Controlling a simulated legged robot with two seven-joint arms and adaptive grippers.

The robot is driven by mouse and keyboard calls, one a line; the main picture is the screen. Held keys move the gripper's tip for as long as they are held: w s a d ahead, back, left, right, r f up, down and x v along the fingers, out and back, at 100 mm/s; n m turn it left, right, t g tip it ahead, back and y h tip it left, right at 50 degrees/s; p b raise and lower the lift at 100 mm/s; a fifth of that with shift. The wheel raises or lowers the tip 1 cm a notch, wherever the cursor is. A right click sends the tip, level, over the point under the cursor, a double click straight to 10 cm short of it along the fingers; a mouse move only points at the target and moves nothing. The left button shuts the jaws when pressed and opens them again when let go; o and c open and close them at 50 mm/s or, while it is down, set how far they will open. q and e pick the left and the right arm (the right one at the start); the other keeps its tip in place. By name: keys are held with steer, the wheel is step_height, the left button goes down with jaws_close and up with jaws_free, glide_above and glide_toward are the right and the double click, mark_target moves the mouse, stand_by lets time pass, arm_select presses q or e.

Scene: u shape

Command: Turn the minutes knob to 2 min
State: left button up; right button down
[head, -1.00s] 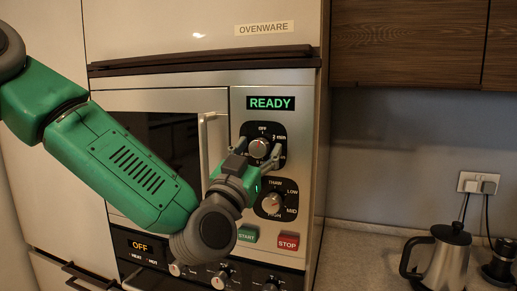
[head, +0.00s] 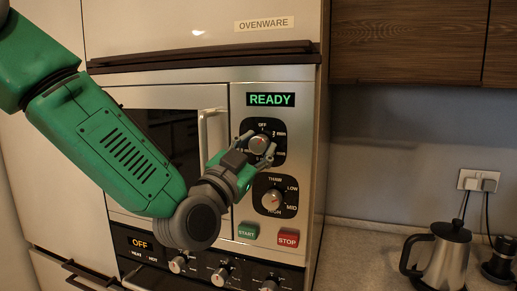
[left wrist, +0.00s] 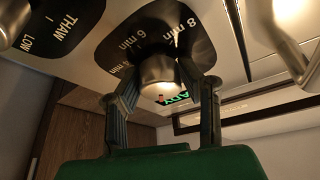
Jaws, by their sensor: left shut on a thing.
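The minutes knob (head: 259,143) is a silver knob on a black dial plate in the upper part of the microwave panel. OFF is printed above it and 2 min at its upper right. My left gripper (head: 256,147) reaches it from below, with a finger on each side, shut on the knob. In the left wrist view the knob (left wrist: 158,76) sits between the two fingers (left wrist: 165,95), near the 6 min and 8 min marks. I cannot make out the knob's pointer. The green READY display (head: 270,100) is above the dial. My right gripper is not in view.
Just below is the power knob (head: 273,201), with THAW, LOW, MID and HIGH marks. Green START (head: 247,231) and red STOP (head: 288,239) buttons sit under it. The microwave door handle (head: 203,140) stands out at left. A kettle (head: 447,257) is on the right counter.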

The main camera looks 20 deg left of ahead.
arm_select(q)
steer(key=m+g+h, duration=0.1)
steer(key=m, duration=0.2)
steer(key=m+h, duration=0.1)
steer(key=m, duration=0.2)
steer(key=shift+g+b, duration=0.4)
steer(key=shift+m, duration=0.4)
steer(key=o, duration=1.1)
steer(key=shift+s, duration=0.15)
steer(key=v, duration=0.7)
steer(key=shift+a+f, duration=0.1)
